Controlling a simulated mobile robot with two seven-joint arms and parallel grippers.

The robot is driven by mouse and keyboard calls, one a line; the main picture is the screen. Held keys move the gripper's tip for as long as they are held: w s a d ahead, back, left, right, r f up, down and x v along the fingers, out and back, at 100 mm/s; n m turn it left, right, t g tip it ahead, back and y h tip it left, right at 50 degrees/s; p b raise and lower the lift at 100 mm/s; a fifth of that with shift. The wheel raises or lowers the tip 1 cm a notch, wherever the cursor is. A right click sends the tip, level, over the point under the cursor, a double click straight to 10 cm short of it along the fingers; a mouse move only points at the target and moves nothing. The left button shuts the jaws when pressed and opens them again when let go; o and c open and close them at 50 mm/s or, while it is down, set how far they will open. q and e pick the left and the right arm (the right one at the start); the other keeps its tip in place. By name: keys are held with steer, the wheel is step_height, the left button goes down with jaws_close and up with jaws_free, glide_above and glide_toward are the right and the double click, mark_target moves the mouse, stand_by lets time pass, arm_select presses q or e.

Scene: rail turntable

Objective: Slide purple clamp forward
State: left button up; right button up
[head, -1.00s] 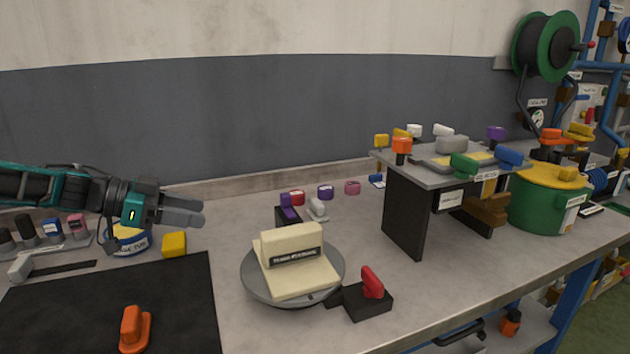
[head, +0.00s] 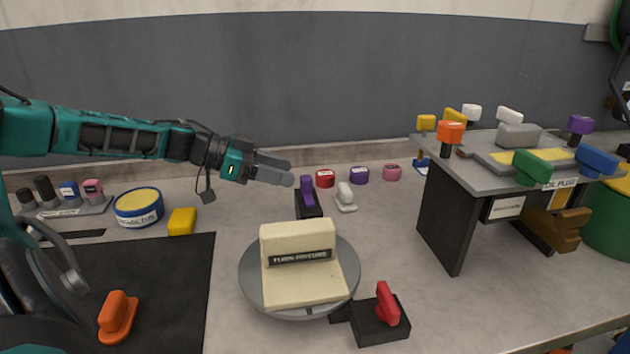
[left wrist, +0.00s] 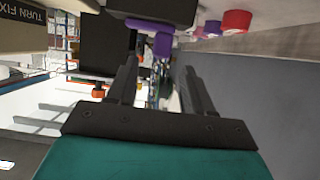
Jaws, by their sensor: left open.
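The purple clamp (head: 306,185) is a small upright purple handle on a black block (head: 309,204), standing on the bench behind the turntable. It also shows near the top of the left wrist view (left wrist: 150,32), ahead of the fingers. My left gripper (head: 290,173) is open, with its fingertips just left of the clamp's top in the head view; I cannot tell whether they touch. In the left wrist view its fingers (left wrist: 163,75) are apart with nothing clearly held between them. My right gripper is not in view.
A round grey turntable (head: 250,281) carries a cream fixture (head: 300,262), with a red-handled block (head: 380,322) beside it. A grey knob (head: 345,195) and several coloured caps stand near the clamp. A raised shelf (head: 442,215) stands at right. A black mat (head: 170,290) lies at left.

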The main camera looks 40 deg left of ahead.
mark_target(307, 177)
arm_select(q)
steer(key=shift+x, duration=3.9)
steer(key=shift+a, duration=0.1)
jaws_close()
